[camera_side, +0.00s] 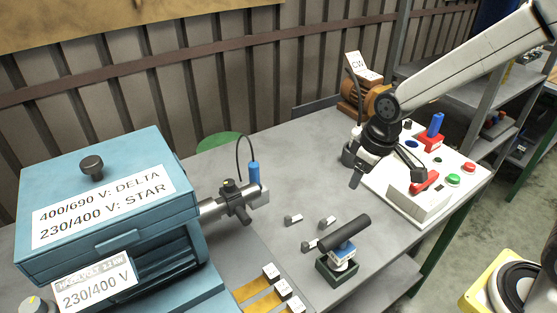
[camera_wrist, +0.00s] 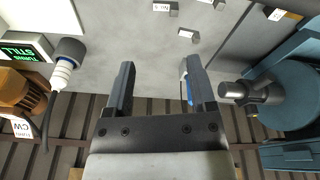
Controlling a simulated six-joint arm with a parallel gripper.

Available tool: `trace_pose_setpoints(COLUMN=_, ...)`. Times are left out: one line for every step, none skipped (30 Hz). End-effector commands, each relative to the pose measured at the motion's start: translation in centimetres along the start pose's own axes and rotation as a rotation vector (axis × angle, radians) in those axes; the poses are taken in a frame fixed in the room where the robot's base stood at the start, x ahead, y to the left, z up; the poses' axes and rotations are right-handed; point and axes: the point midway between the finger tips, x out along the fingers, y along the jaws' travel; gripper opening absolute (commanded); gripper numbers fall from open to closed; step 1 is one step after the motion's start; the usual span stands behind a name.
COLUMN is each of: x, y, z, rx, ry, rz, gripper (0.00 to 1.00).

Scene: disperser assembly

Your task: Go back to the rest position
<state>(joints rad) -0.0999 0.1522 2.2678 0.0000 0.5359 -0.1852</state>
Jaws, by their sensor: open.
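My gripper (camera_side: 385,174) hangs above the grey table, in front of the white control panel in the side view. In the wrist view my gripper (camera_wrist: 160,75) has its two fingers well apart with nothing between them. It is clear of the tabletop objects as far as the views show. My arm reaches in from the upper right of the side view.
A blue motor box (camera_side: 105,190) stands left, its shaft carrying a dark clamp (camera_side: 236,198). A black-handled tool in a holder (camera_side: 338,270) and small blocks (camera_side: 293,219) sit mid-table. The white panel (camera_side: 425,205) and orange motor (camera_side: 362,98) stand right.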

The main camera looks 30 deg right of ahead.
Motion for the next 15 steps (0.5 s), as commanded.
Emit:
trace_pose_setpoints(x=0.1, y=0.4, z=1.5, rx=0.048, ry=0.006, rz=0.005, gripper=0.72)
trace_pose_setpoints(x=0.2, y=0.6, z=2.3, rx=0.075, ry=0.01, rz=0.007, gripper=0.72)
trace_pose_setpoints(x=0.2, y=0.8, z=3.3, rx=0.11, ry=0.016, rz=0.01, gripper=0.72)
trace_pose_setpoints(x=0.3, y=0.9, z=4.0, rx=0.135, ry=0.02, rz=0.013, gripper=0.72)
trace_pose_setpoints(x=0.4, y=1.0, z=4.7, rx=0.158, ry=0.023, rz=0.015, gripper=0.72)
trace_pose_setpoints(x=0.5, y=1.1, z=5.5, rx=0.185, ry=0.027, rz=0.017, gripper=0.72)
trace_pose_setpoints(x=0.5, y=1.1, z=6.1, rx=0.205, ry=0.031, rz=0.019, gripper=0.72)
trace_pose_setpoints(x=0.6, y=1.2, z=6.5, rx=0.221, ry=0.034, rz=0.02, gripper=0.72)
trace_pose_setpoints(x=0.7, y=1.2, z=7.1, rx=0.24, ry=0.036, rz=0.022, gripper=0.72)
trace_pose_setpoints(x=0.7, y=1.3, z=7.4, rx=0.252, ry=0.04, rz=0.023, gripper=0.72)
trace_pose_setpoints(x=0.7, y=1.3, z=7.7, rx=0.261, ry=0.041, rz=0.023, gripper=0.72)
trace_pose_setpoints(x=0.8, y=1.3, z=8.0, rx=0.271, ry=0.042, rz=0.024, gripper=0.72)
trace_pose_setpoints(x=0.8, y=1.3, z=8.2, rx=0.277, ry=0.043, rz=0.025, gripper=0.72)
trace_pose_setpoints(x=0.8, y=1.3, z=8.3, rx=0.282, ry=0.044, rz=0.025, gripper=0.72)
trace_pose_setpoints(x=0.8, y=1.3, z=8.4, rx=0.285, ry=0.044, rz=0.025, gripper=0.72)
